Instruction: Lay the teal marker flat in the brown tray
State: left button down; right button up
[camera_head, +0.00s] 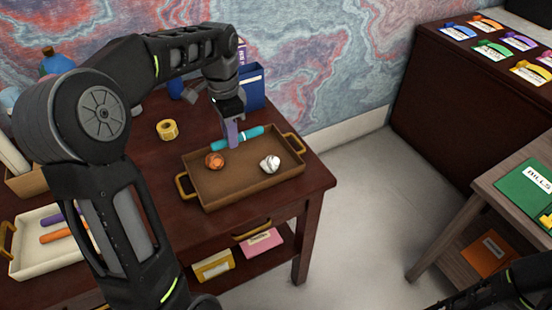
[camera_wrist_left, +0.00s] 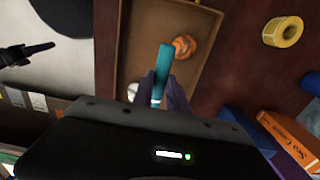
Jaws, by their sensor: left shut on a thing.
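The teal marker (camera_head: 251,133) is held level by my left gripper (camera_head: 233,138), which is shut on it over the back part of the brown tray (camera_head: 232,195). In the left wrist view the marker (camera_wrist_left: 163,68) sticks out from between the fingers, with the tray (camera_wrist_left: 125,55) below it. I cannot tell whether the marker touches the tray floor. An orange ball-like thing (camera_head: 214,161) and a white one (camera_head: 269,164) lie in the tray, in front of the marker.
A yellow tape roll (camera_head: 167,130) lies left of the tray. A cream tray (camera_head: 38,262) with purple and orange markers stands at the front left. A blue box (camera_head: 252,88) stands behind the brown tray. The desk's right edge is close to the tray.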

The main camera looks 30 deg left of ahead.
pick_arm(q)
jog(key=shift+w+d, duration=0.15)
jog(key=shift+w, duration=0.1)
jog(key=shift+s, duration=0.1)
send_over(237, 170)
jog(key=shift+f, duration=2.5)
jog(key=shift+f, duration=2.5)
jog(key=shift+f, duration=0.1)
jog(key=c, duration=1.3)
grip_release()
